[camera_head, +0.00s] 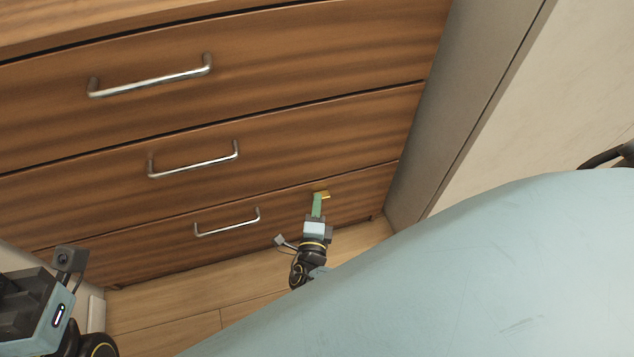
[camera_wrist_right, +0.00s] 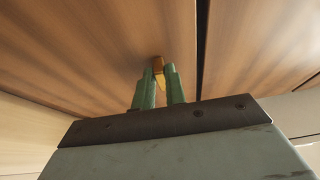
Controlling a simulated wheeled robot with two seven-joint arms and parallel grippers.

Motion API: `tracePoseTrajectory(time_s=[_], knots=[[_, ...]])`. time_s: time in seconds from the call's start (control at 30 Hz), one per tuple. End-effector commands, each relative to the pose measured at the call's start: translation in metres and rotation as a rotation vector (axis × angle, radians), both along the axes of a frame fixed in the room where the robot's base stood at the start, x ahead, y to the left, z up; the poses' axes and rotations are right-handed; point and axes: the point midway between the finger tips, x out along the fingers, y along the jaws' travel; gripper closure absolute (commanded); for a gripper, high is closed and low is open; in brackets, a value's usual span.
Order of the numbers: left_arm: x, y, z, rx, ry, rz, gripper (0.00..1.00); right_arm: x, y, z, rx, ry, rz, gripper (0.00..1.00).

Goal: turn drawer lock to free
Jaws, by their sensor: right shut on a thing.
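The drawer lock (camera_head: 322,194) is a small yellow-gold piece near the right end of the bottom drawer's front (camera_head: 290,213). My right gripper (camera_head: 317,199) reaches up to it with green fingers. In the right wrist view the lock (camera_wrist_right: 158,64) shows between the fingertips of my right gripper (camera_wrist_right: 160,78), which is shut on it. The fingers hide part of the lock, and I cannot tell its exact turn angle. My left arm (camera_head: 35,305) is at the lower left of the head view; its fingertips are out of the picture.
Three wooden drawers with metal bar handles stack up; the bottom handle (camera_head: 228,222) is left of the lock. A grey side panel (camera_head: 425,130) stands close on the right. Wooden floor (camera_head: 190,300) lies free below the drawers.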

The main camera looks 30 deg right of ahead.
Motion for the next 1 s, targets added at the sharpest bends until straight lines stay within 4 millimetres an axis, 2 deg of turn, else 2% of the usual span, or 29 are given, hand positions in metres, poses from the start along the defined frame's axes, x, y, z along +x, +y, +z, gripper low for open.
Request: tracePoseTrajectory(time_s=[0.77,0.8,0.97,1.0], knots=[[-0.0016,0.0003,-0.0004,-0.003,-0.009,-0.001,0.64,-0.0001,-0.0011,-0.0011,-0.064,0.014,-0.002,1.00],[-0.0016,0.0003,-0.0004,-0.003,-0.009,-0.001,0.64,-0.0001,-0.0011,-0.0012,-0.064,0.014,-0.002,0.86],[-0.0015,0.0003,-0.0004,-0.003,-0.009,-0.001,0.64,0.0000,-0.0007,-0.0011,-0.062,0.015,-0.002,0.65],[-0.0015,0.0003,-0.0004,-0.003,-0.009,-0.001,0.64,0.0000,-0.0005,-0.0012,-0.062,0.015,-0.001,0.65]])
